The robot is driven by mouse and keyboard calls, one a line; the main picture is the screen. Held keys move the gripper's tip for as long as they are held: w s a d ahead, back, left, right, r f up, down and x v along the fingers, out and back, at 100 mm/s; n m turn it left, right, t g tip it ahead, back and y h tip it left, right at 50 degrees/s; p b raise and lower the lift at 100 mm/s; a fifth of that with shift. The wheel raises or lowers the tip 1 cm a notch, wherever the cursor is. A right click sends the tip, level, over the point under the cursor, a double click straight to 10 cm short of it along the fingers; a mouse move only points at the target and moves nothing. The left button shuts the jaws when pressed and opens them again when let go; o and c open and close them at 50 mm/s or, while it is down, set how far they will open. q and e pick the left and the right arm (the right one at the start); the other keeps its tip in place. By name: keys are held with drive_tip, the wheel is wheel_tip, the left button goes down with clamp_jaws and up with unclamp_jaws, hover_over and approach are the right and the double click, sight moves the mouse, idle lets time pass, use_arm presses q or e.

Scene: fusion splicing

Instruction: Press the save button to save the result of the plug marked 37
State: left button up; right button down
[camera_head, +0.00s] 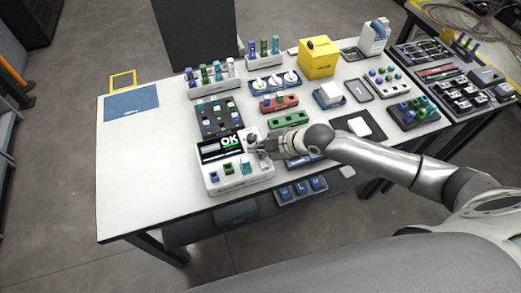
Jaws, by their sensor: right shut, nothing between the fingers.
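A white splicer device (216,180) stands near the front edge of the table, left of my right arm. Its dark screen (212,150) shows "OK" in green. Blue, green and teal blocks (229,169) sit on its lower front face. My right gripper (254,146) is shut and empty over the device's right part, just right of the screen. I cannot tell whether its tips touch the device. The save button and the plug marked 37 cannot be made out at this size. My left gripper is not in view.
Racks with coloured plugs (212,75) stand at the back of the white table (140,175). A yellow box (318,60) and several trays lie to the right. A blue mat (131,104) lies at the left, and the table's left part is clear.

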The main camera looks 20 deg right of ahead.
drive_tip(key=shift+r+p, duration=0.8)
drive_tip(key=shift+r, duration=0.05)
wheel_tip(320, 180, up, 5)
drive_tip(key=p, duration=0.4)
drive_tip(key=shift+p, duration=0.3)
idle(0.4)
